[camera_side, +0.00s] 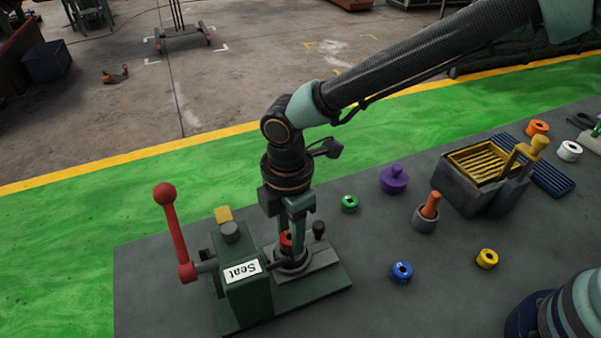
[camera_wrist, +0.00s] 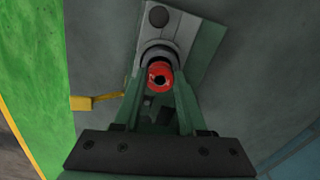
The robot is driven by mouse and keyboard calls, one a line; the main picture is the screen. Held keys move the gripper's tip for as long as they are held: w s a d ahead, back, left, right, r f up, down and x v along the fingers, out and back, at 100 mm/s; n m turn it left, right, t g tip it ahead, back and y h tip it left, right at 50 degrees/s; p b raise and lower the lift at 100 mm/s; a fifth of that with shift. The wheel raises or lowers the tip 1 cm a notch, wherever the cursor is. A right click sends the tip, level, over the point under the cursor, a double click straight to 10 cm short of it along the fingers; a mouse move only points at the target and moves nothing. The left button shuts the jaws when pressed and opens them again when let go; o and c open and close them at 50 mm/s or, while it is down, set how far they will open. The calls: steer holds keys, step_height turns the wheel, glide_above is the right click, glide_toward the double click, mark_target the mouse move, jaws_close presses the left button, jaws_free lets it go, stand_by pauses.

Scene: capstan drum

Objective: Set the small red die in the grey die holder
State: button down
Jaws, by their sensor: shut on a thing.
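The small red die (camera_side: 286,240) is between the fingers of my gripper (camera_side: 290,236), which is shut on it. In the wrist view the die (camera_wrist: 160,74) shows as a red ring with a dark hole, at the tips of my gripper (camera_wrist: 159,82). The grey die holder (camera_side: 293,262) is a round seat on the green press base, directly below the die. In the wrist view the holder's grey rim (camera_wrist: 158,50) shows just beyond the die, partly covered by it. I cannot tell whether the die touches the holder.
A green press body labelled "Seat" (camera_side: 242,272) with a red lever (camera_side: 174,228) stands close left of my gripper. Green (camera_side: 349,203), blue (camera_side: 402,271) and yellow (camera_side: 487,259) rings, a purple knobbed piece (camera_side: 394,179) and a grey bin (camera_side: 484,184) lie to the right.

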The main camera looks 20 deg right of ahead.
steer(key=shift+f, duration=0.35)
steer(key=shift+f, duration=0.1)
steer(key=shift+f, duration=0.35)
